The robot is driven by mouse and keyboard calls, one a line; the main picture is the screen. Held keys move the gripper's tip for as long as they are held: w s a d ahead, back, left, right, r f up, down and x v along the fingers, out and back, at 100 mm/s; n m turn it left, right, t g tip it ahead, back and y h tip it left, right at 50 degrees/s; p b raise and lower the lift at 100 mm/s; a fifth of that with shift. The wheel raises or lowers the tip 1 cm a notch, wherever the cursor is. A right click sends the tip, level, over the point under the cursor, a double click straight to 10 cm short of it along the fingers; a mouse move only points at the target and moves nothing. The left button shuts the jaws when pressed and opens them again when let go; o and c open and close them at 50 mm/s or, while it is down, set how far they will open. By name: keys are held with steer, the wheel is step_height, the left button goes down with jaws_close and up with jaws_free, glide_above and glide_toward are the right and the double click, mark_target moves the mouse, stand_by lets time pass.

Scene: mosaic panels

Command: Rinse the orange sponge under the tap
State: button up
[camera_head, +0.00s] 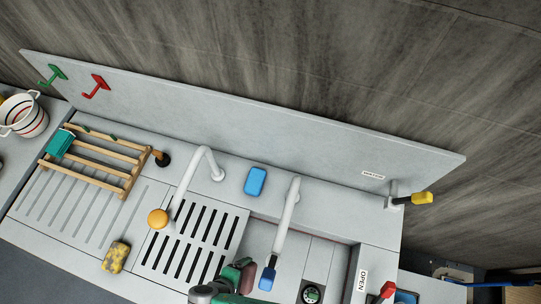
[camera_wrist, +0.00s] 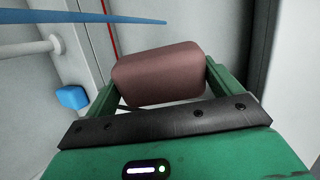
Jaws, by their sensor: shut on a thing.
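My gripper (camera_head: 238,274) is shut on a brownish-red rounded block (camera_wrist: 160,73), held between its two green fingers. The block also shows in the head view (camera_head: 247,278), partly hidden by the gripper. I cannot tell whether it is the orange sponge; its colour looks dull red-brown. A white tap pipe (camera_head: 284,228) with a blue end (camera_head: 267,279) reaches down just right of my gripper. Another white pipe (camera_head: 188,180) bends down left of it, near a round orange thing (camera_head: 158,218); I cannot tell if they are joined.
A blue block (camera_head: 255,181) lies on the back ledge, a mottled yellow sponge (camera_head: 116,256) at the front left. A wooden rack (camera_head: 105,162) holds a teal thing. A yellow-handled lever (camera_head: 420,198) and a red lever (camera_head: 388,289) by an OPEN label are at right.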

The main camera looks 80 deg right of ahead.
steer(key=shift+w+r, duration=0.1)
steer(key=w+a+r+p, duration=0.1)
steer(key=w+r, duration=0.3)
steer(key=shift+w+p, duration=0.3)
steer(key=shift+w, duration=0.05)
steer(key=shift+a, duration=0.1)
